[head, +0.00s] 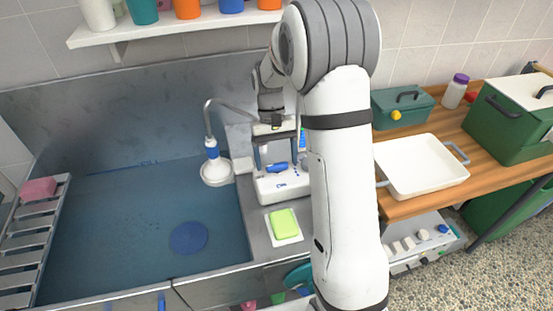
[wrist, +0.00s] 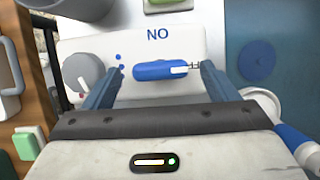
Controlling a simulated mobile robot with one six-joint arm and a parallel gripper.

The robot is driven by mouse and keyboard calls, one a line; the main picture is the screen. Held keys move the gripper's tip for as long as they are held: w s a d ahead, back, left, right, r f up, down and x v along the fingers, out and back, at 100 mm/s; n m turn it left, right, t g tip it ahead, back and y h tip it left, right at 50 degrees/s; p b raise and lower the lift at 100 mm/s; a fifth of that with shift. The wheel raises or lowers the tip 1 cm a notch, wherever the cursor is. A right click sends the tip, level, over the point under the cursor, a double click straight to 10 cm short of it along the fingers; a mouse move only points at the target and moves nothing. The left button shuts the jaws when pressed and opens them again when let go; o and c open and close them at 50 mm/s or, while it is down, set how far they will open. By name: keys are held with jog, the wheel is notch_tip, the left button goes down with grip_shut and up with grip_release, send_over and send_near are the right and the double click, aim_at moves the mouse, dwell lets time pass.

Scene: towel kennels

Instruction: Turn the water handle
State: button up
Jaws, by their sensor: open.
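The water handle (wrist: 150,71) is a blue lever with a white end section, lying sideways on a white panel (wrist: 110,45) marked "NO". In the head view, the blue handle (head: 278,168) shows on the white unit (head: 283,190) beside the sink. My gripper (wrist: 162,69) is open, with one blue-grey finger to the left of the handle and the other at its right end. Whether a finger touches the handle I cannot tell.
A round grey knob (wrist: 88,73) sits left of the handle. The tap's shower head (head: 216,172) hangs over the blue-lined sink (head: 120,230). A green sponge (head: 284,223) lies in front of the unit. A white tray (head: 425,165) stands on the wooden counter at right.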

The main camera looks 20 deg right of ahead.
jog(key=v, duration=0.7)
jog(key=shift+b, duration=0.3)
jog(key=shift+r, duration=0.15)
jog(key=s+r+t, duration=0.2)
jog(key=s+t, duration=0.2)
jog(key=s, duration=0.7)
jog(key=s+r+t, duration=0.2)
jog(key=s+t, duration=0.1)
jog(key=s, duration=0.9)
jog(key=shift+a+r+t, duration=0.15)
jog(key=shift+r+t, duration=0.1)
jog(key=shift+t, duration=0.15)
jog(key=shift+w, duration=0.1)
